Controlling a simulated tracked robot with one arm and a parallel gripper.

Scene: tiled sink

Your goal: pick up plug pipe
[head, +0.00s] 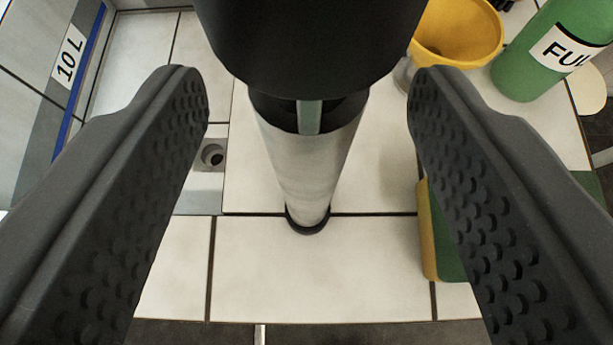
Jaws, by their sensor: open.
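The plug pipe (310,165) stands upright on the white tiled surface in the middle of the head view. It has a silver tube, a wide black top close to the camera and a black ring at its foot. My gripper (308,85) is open, with one dark, dimpled finger to the left of the pipe and one to the right. There are clear gaps between the pipe and both fingers, so neither touches it in the picture. The depth of the fingertips along the pipe is hard to tell.
A drain hole (212,155) lies to the left, beside a sink wall with a "10 L" label (69,62). A yellow-green sponge (429,235) is partly behind the right finger. A yellow bowl (455,30) and a green bottle (535,65) stand at the back right.

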